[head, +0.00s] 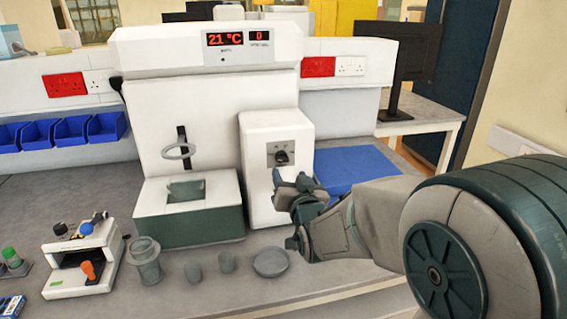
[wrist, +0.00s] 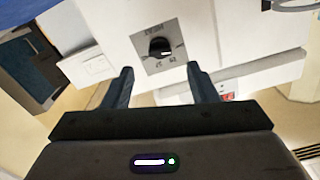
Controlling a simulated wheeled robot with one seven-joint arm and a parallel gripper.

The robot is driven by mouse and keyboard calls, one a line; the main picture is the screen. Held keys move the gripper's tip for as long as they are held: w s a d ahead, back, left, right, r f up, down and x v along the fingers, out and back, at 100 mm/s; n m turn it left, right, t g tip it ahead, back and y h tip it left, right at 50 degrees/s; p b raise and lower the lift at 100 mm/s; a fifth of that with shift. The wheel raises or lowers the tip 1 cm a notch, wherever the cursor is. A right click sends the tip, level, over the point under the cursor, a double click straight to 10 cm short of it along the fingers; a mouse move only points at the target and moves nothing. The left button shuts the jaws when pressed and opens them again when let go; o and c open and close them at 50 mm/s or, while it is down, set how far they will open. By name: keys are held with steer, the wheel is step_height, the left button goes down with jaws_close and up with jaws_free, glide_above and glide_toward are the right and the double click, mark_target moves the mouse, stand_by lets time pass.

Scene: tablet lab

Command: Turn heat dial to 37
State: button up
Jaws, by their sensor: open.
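The heat dial (head: 281,157) is a small black knob on a grey plate, on the front of a white box at the right of the machine (head: 205,100). The machine's red display (head: 228,39) reads 21 °C, and a smaller one (head: 259,36) reads 0. My gripper (head: 297,184) is open and empty, in front of the box and apart from the dial. In the wrist view my gripper (wrist: 160,69) shows both fingers spread.
A grey ring (head: 178,151) stands above the machine's base. A blue mat (head: 355,171) lies right of the box. A small white device (head: 84,262) stands at left.

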mark_target(282, 158)
steer(key=p+x, duration=0.1)
steer(key=x, duration=0.5)
steer(key=shift+w, duration=0.25)
steer(key=shift+f, duration=0.1)
steer(key=shift+c, duration=0.3)
steer(key=c, duration=0.9)
